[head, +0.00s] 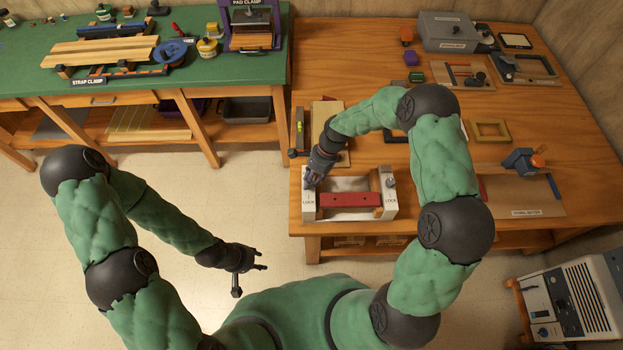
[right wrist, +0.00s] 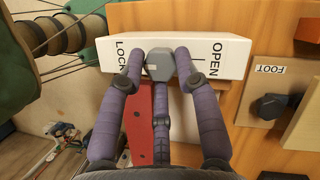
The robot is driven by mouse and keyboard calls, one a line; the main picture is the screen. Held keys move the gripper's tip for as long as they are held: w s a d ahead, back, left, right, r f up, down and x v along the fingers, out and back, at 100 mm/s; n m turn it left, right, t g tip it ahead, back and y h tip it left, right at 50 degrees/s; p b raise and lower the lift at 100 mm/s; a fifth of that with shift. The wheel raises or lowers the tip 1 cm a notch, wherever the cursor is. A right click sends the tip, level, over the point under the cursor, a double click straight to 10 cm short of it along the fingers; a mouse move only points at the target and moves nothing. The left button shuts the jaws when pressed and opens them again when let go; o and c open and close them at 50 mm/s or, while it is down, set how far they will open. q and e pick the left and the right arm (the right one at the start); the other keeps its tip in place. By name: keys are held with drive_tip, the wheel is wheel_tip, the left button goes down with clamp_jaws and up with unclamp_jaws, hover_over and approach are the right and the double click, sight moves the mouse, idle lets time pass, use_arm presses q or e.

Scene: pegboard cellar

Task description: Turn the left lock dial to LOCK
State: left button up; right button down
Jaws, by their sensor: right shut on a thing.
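A fixture with white end blocks stands at the front left of the wooden bench. Its left block (head: 308,207) carries the left lock dial, a grey many-sided knob (right wrist: 159,64) between the words LOCK and OPEN in the right wrist view. My right gripper (head: 309,184) is over that block, and its purple fingers (right wrist: 160,85) are shut around the knob. The fingers partly hide the knob, and I cannot tell which way it points. A second dial (head: 390,183) sits on the right block. My left gripper (head: 251,279) is open and empty, above the floor.
A red bar (head: 350,199) lies between the two blocks. A board with a FOOT label (right wrist: 270,68) and a grey knob is beside the left block. A green bench (head: 120,75) stands at the left. The floor between the benches is clear.

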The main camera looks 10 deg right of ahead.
drive_tip(key=shift+s+a+f, duration=0.1)
drive_tip(key=shift+s+a, duration=0.05)
drive_tip(key=shift+a, duration=0.05)
drive_tip(key=c, duration=1)
unclamp_jaws()
drive_tip(key=shift+o, duration=0.3)
drive_tip(key=shift+a, duration=0.1)
drive_tip(key=shift+w+d+r, duration=0.2)
drive_tip(key=shift+d+r, duration=0.05)
drive_tip(key=shift+r, duration=0.05)
drive_tip(key=v, duration=1.1)
drive_tip(key=shift+r, duration=0.25)
drive_tip(key=shift+f, duration=0.1)
